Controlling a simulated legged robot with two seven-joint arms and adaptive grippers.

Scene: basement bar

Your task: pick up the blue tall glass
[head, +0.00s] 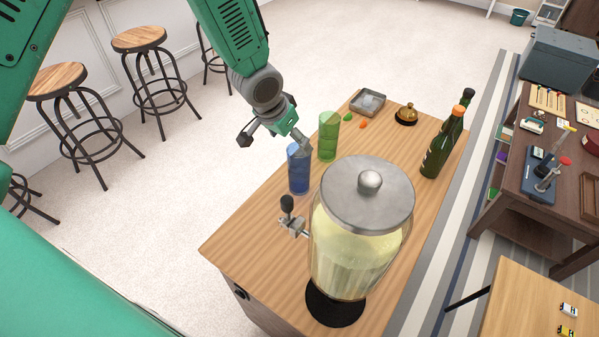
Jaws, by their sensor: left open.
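The blue tall glass (298,176) stands upright on the wooden counter (262,228), near its left edge. My left gripper (275,141) is open and empty, reaching down from the top of the view. Its fingers are spread wide, one out to the left over the floor and the other by the glass's rim. I cannot tell whether that finger touches the glass. My right gripper is not in view.
A green tall glass (328,138) stands just behind the blue one. A large lidded drink dispenser (362,235) with a tap stands close in front. Further back are bottles (443,146), a bell (406,115) and a grey tray (380,99). Stools (140,42) stand at left.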

